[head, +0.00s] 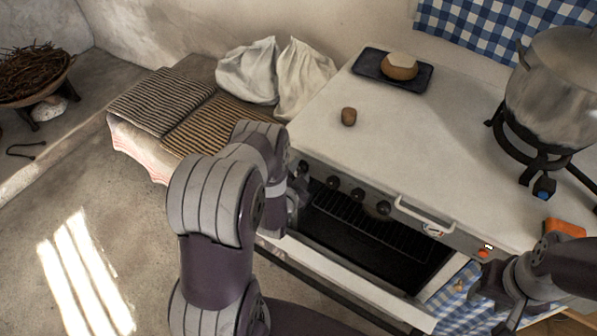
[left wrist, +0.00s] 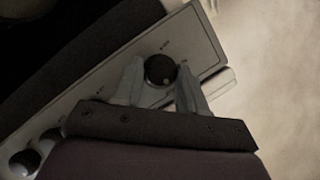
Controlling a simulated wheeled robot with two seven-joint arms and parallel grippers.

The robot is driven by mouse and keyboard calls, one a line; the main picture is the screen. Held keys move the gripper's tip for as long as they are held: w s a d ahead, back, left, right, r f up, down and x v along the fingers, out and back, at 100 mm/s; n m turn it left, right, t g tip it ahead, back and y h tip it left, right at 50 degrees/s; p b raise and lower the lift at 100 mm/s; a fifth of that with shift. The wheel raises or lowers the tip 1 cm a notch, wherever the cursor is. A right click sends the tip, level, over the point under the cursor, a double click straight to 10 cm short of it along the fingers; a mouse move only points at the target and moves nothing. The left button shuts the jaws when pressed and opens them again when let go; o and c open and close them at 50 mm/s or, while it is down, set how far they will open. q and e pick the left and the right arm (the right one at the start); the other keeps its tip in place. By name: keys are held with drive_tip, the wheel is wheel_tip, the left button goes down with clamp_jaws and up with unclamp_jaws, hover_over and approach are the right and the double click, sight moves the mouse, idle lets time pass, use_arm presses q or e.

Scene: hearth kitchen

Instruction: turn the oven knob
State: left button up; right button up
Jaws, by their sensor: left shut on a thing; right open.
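The oven knob (left wrist: 160,70) is a round black knob at the end of the pale control panel in the left wrist view. My left gripper (left wrist: 158,88) has one grey finger on each side of it and is shut on it. In the head view my left gripper (head: 297,192) is mostly hidden behind my own arm, at the left end of the oven's knob row. More dark knobs (head: 357,194) run along the panel to its right. My right gripper (head: 497,305) is open near the lower right, in front of the stove.
The oven cavity (head: 370,235) shows a dark rack below the panel. A white handle (head: 425,214) sticks out right of the knobs. A large pot (head: 557,90) stands at the back right. A checked cloth (head: 458,302) hangs near my right gripper. Open floor lies left.

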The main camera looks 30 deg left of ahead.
use_arm(q)
drive_tip(key=shift+a+r+n+g+h+p, duration=0.1)
drive_tip(key=shift+n+g+h+p, duration=0.35)
drive_tip(key=shift+n, duration=0.45)
drive_tip(key=n+h, duration=0.1)
drive_tip(key=n, duration=0.1)
drive_tip(key=shift+a+n+h, duration=0.1)
drive_tip(key=shift+n+h, duration=0.2)
drive_tip(key=shift+h, duration=0.05)
drive_tip(key=shift+a+n+h, duration=0.15)
drive_tip(key=shift+n+h, duration=0.75)
drive_tip(key=shift+n, duration=0.3)
drive_tip(key=shift+n+h+b, duration=0.3)
drive_tip(key=shift+n+h, duration=0.6)
drive_tip(key=shift+n, duration=0.2)
drive_tip(key=o, duration=1.1)
drive_tip(key=shift+c, duration=0.2)
drive_tip(key=shift+a, duration=0.1)
